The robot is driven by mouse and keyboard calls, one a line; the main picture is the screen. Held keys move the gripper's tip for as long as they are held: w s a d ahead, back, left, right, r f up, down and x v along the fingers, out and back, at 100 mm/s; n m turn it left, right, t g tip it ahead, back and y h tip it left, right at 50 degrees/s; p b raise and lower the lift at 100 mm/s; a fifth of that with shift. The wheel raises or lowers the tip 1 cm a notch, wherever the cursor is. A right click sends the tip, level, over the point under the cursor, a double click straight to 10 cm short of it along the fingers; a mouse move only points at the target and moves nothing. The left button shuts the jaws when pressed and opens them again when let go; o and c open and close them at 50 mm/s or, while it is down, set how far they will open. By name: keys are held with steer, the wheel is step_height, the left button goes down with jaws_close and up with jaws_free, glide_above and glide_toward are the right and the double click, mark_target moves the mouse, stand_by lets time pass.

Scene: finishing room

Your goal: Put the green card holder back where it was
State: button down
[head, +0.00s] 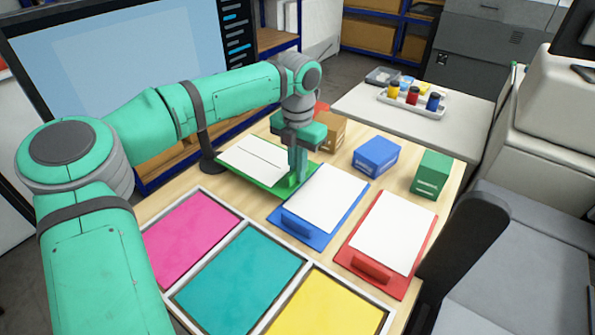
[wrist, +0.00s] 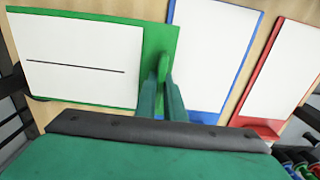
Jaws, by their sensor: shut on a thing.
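The green card holder (head: 277,190) is a flat green board with a white card on it, at the table's back left. A black line crosses the card. In the wrist view, the green card holder (wrist: 153,38) fills the upper left, with its upright green grip at its right side. My gripper (head: 297,178) points down at that grip; in the wrist view my gripper's fingers (wrist: 162,92) are shut on it. The fingers partly hide the grip. I cannot tell whether the board touches the table or hangs just above it.
A blue card holder (head: 322,203) is close to the right, then a red one (head: 386,235). Blue (head: 376,157), green (head: 431,175) and orange (head: 331,131) boxes stand behind. A white-framed tray with pink (head: 190,236), teal (head: 240,280) and yellow (head: 325,308) panels lies in front.

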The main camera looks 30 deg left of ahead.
steer(key=shift+f, duration=0.45)
steer(key=shift+f, duration=0.6)
steer(key=c, duration=1.8)
jaws_free()
steer(key=shift+c, duration=0.2)
steer(key=shift+r, duration=0.1)
step_height(320, 180, up, 13)
